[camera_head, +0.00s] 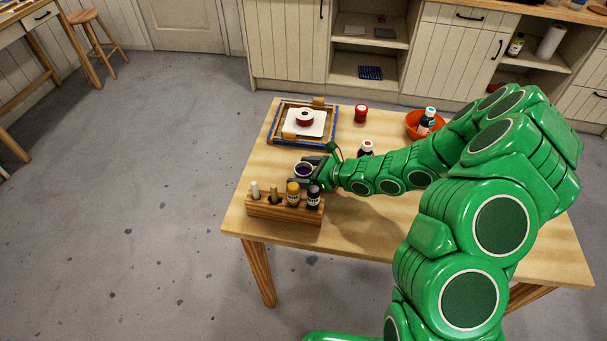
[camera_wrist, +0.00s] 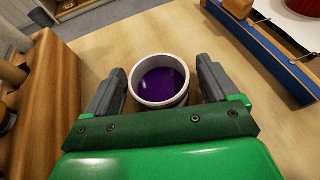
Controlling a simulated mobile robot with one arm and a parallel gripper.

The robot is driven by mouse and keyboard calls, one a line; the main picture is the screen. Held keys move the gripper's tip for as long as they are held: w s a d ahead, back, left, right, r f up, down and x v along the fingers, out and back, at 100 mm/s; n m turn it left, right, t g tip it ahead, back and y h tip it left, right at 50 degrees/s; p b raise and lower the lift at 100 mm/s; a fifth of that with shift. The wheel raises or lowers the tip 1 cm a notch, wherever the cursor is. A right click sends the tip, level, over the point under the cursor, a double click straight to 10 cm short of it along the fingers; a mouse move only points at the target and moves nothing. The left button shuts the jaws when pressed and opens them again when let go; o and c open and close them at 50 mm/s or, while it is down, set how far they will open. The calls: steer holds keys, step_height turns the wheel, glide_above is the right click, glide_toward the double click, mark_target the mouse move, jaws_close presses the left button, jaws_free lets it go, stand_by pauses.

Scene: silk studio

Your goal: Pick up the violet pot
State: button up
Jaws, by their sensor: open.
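The violet pot (camera_wrist: 160,81) is a small white-rimmed cup of violet liquid standing upright on the wooden table. In the wrist view it sits between the two dark fingers of my gripper (camera_wrist: 160,92), with a narrow gap visible on each side. My gripper is open around it and does not appear to grip it. In the head view the pot (camera_head: 303,170) shows at the end of my green arm, just behind the wooden rack, partly covered by my gripper (camera_head: 306,175).
A wooden rack (camera_head: 265,209) with several bottles and sticks stands close in front. A blue-edged frame (camera_head: 275,130) holding a white sheet and a red-and-white roll lies behind. A red jar (camera_head: 361,113), another red-capped bottle (camera_head: 366,147) and an orange bowl (camera_head: 412,124) stand farther right.

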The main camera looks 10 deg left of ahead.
steer(key=c, duration=1.1)
